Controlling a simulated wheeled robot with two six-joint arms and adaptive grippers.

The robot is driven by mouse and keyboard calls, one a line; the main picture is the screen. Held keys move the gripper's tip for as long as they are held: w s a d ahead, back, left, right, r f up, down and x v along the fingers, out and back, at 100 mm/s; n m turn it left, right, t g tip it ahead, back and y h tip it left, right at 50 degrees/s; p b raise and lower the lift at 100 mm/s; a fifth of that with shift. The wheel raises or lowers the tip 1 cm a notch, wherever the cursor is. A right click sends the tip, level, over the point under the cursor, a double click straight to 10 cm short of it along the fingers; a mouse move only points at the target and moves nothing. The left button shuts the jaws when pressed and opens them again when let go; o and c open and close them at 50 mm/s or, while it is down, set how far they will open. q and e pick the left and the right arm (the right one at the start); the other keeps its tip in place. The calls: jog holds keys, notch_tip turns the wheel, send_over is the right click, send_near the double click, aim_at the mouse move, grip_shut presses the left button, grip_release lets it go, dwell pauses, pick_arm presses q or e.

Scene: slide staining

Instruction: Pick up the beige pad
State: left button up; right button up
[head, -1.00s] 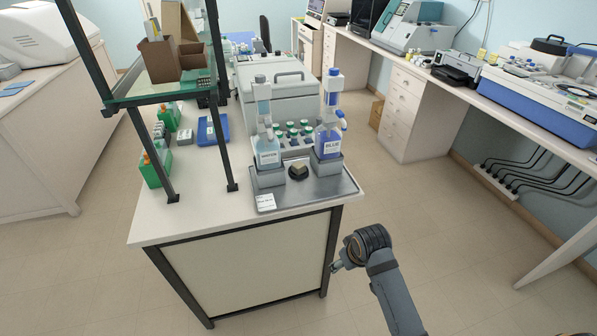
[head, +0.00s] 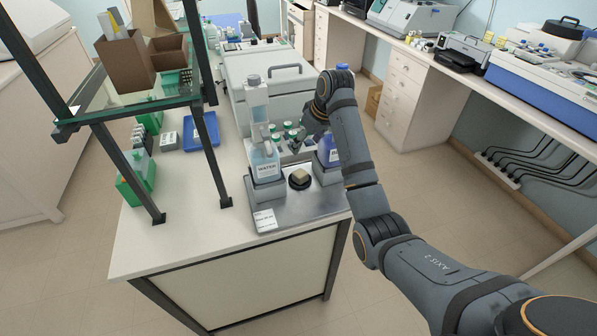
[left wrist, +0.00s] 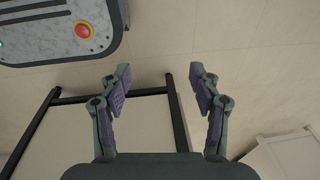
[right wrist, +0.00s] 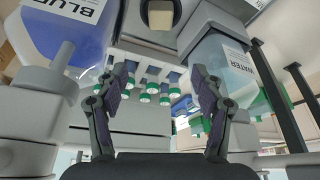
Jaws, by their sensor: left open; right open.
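The beige pad (head: 300,175) sits on a round black holder (head: 299,184) on the grey metal tray (head: 285,213) at the bench's front. It also shows at the top of the right wrist view (right wrist: 161,16), beyond the fingertips. My right gripper (head: 302,143) is open and empty above the tray, behind the pad between the two bottles. Its open fingers show in the right wrist view (right wrist: 163,80). My left gripper (left wrist: 160,82) is open and empty, low in front of the bench, and is outside the head view.
The WATER bottle (head: 264,161) stands left of the pad. The BLUE bottle (head: 329,155) stands right, partly behind my right arm. Green-capped vials (right wrist: 148,88) are behind. A glass shelf (head: 130,105) on dark posts rises at left. A white label card (head: 265,220) lies at the tray's front.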

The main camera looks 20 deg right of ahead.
notch_tip(320, 180, down, 3)
jog(key=p, duration=0.2)
send_over(300, 173)
jog(key=s+d, duration=0.1)
jog(key=s, duration=0.1)
notch_tip(300, 173, down, 6)
jog(key=shift+f, duration=0.25)
jog(key=x, duration=0.5)
jog(key=shift+f, duration=0.2)
jog(key=shift+w+f, duration=0.15)
jog(key=shift+f, duration=0.05)
jog(key=shift+c, duration=0.8)
pick_arm(q)
jog(key=shift+s+r, duration=1.05)
pick_arm(e)
jog(key=c, duration=0.9)
